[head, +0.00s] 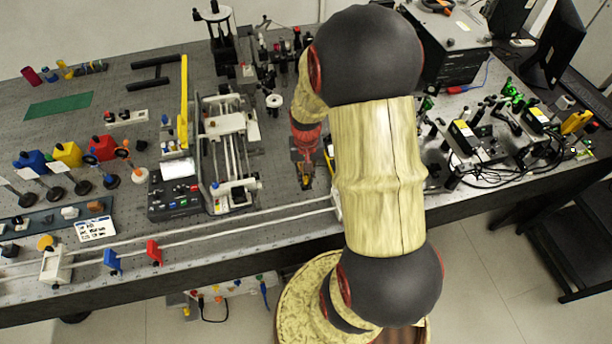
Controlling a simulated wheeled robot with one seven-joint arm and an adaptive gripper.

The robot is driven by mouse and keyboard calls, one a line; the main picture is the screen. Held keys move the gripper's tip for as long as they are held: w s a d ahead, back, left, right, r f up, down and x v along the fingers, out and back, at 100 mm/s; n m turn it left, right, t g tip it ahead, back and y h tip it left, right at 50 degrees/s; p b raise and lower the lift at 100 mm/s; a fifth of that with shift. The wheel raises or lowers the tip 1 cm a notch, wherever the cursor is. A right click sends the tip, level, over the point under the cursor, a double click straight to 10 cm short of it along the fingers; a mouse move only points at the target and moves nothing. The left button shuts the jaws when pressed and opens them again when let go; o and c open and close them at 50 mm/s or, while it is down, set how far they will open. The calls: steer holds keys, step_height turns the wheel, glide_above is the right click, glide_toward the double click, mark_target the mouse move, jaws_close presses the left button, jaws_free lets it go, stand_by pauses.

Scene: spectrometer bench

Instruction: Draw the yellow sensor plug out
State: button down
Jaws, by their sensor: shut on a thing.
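My gripper (305,178) points down over the bench, left of my arm's large pale link. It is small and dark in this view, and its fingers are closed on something. A small yellowish bit shows between the fingertips, which fits the yellow sensor plug (306,169); its outline is too small to make out. I cannot tell whether the plug is still seated or clear of a socket. A yellow-edged item (329,155) stands just right of the gripper, partly hidden behind my arm.
A rail instrument (228,140) with a yellow upright bar (184,100) stands left of the gripper. A control box (174,198) sits beside it. Optical mounts crowd behind the gripper, and cabled devices (462,135) stand at right. Long pale rails (200,232) run along the front.

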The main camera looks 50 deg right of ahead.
steer(key=shift+r, duration=0.15)
steer(key=shift+r+p, duration=1.25)
steer(key=shift+r, duration=0.2)
